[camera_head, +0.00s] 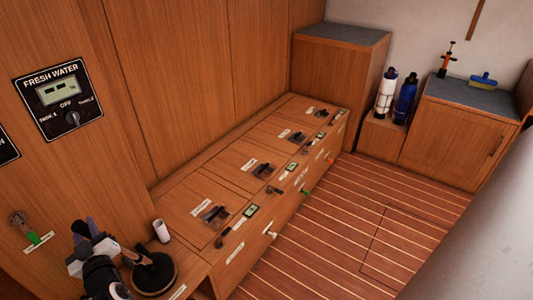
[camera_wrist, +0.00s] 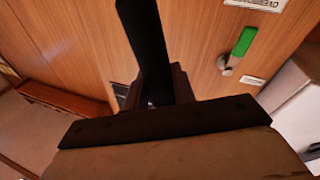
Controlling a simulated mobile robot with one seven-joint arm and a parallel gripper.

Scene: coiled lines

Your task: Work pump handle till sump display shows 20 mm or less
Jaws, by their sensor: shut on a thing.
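My gripper (camera_head: 94,246) is at the lower left in the head view, over the near end of the bench. It is shut on a dark bar that I take to be the pump handle; the bar (camera_wrist: 150,45) runs up from the fingers in the wrist view. Beside the gripper is a black round base (camera_head: 156,274) with a short rod, apparently the pump; its joint to the handle is hidden. Small displays sit along the bench, the nearest one here (camera_head: 251,211); their readings and labels are too small to tell which is the sump's.
A fresh water panel (camera_head: 58,92) with a knob is on the left wall. A green-handled valve (camera_head: 34,237) is below it, and a green lever (camera_wrist: 244,41) shows in the wrist view. A white cylinder (camera_head: 161,231) stands behind the round base. The striped floor (camera_head: 350,225) is clear.

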